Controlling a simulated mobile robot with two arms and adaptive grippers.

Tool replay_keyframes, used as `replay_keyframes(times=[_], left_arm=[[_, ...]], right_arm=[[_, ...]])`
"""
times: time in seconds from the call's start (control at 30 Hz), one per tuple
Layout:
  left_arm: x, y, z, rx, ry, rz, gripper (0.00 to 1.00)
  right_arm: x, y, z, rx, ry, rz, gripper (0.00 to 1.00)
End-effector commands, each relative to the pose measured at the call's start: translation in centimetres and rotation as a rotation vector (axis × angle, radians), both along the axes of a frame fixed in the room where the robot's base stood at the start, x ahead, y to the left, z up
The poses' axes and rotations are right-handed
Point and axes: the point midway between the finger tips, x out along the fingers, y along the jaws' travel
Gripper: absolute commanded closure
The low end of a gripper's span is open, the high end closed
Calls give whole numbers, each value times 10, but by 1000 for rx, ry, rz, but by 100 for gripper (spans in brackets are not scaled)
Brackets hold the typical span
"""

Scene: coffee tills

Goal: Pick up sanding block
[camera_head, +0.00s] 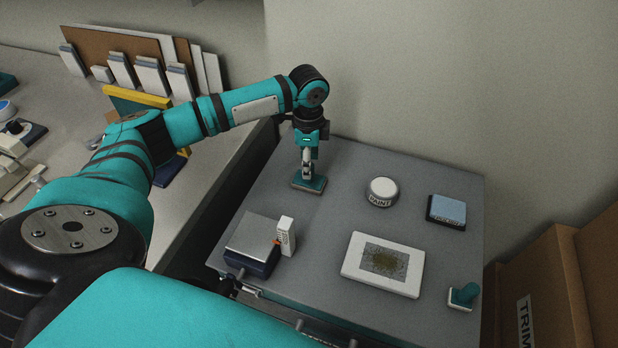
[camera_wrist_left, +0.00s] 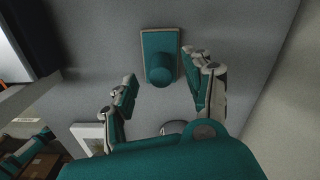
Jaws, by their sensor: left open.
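The sanding block (camera_head: 314,187) is a teal rectangular block with a tan lower edge. It lies on the grey table near the far left corner. In the left wrist view the block (camera_wrist_left: 153,42) shows from above, with a round teal knob (camera_wrist_left: 160,72) at its near end. My left gripper (camera_head: 307,174) points down over the block. In the wrist view its fingers (camera_wrist_left: 158,72) are open, one on each side of the knob, with gaps to both. I cannot tell how far down the fingertips reach. My right gripper is not in view.
On the grey table (camera_head: 335,305) stand a paint tin (camera_head: 382,191), a blue pad (camera_head: 447,209), a white framed panel (camera_head: 383,264), a teal-handled tool (camera_head: 464,295), and a grey-topped box (camera_head: 252,244) with a small white item (camera_head: 286,236). A wall rises behind. Cardboard boxes (camera_head: 545,275) stand right.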

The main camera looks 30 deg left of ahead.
Motion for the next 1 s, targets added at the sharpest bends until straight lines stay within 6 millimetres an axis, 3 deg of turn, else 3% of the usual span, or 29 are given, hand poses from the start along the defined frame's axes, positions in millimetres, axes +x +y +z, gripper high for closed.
replay_keyframes(times=[0.2,0.5,0.9,1.0], left_arm=[[1,-2,-31,1,3,0,48],[2,-3,-37,0,0,-1,48],[2,-3,-36,0,0,-1,99],[2,-3,-36,0,0,-1,100]], right_arm=[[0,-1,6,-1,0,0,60],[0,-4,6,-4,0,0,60],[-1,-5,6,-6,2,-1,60],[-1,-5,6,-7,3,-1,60]])
